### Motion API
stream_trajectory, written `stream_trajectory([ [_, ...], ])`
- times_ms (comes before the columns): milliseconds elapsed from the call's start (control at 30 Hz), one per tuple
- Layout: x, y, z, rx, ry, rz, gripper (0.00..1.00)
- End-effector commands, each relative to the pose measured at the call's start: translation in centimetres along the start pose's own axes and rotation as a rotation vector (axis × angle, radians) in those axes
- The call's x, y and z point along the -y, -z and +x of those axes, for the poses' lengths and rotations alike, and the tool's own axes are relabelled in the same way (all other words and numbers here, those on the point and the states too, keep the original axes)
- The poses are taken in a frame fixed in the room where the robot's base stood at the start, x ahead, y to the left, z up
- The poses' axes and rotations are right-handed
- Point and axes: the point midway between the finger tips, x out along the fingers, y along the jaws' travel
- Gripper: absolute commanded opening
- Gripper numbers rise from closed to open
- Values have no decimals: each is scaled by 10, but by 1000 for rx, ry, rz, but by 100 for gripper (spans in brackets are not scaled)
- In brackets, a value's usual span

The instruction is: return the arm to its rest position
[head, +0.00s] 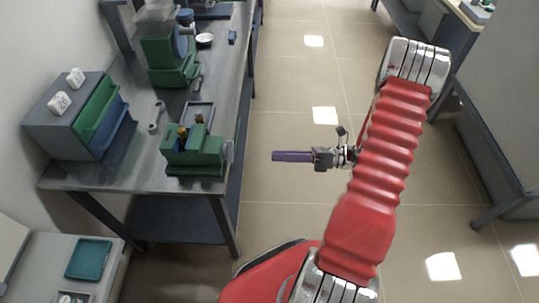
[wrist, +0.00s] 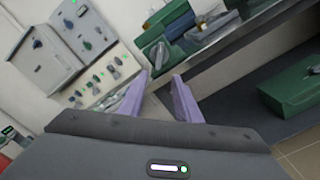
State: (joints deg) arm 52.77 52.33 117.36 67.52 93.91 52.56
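My gripper (head: 275,156) extends from my red arm, pointing left over the open floor beside the metal bench, in the head view. Its purple fingers overlap from that side, so their gap is hidden there. In the wrist view my gripper (wrist: 160,77) shows two purple fingers standing apart with nothing between them. It is open and empty. My arm rises from the bottom of the head view, bends at the upper right and covers part of the floor.
A metal bench (head: 147,175) at left holds a green vise-like device (head: 193,153) near its front corner and a grey drawer unit (head: 60,115). A teal tray (head: 88,258) lies on the lower left surface. The tiled floor (head: 290,80) between bench and right-hand furniture is clear.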

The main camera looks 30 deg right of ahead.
Motion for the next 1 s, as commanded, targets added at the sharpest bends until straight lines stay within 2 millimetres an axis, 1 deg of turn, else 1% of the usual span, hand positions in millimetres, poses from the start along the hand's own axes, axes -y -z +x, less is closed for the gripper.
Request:
stream_trajectory([
  [100,0,0,-8,-1,0,0,30],
  [200,0,0,-9,-1,-1,0,30],
  [667,0,0,-9,-1,0,0,30],
  [833,2,2,-9,-6,6,-37,30],
  [933,4,10,-9,-39,17,-89,30],
  [1000,4,22,-9,-82,15,-130,30],
])
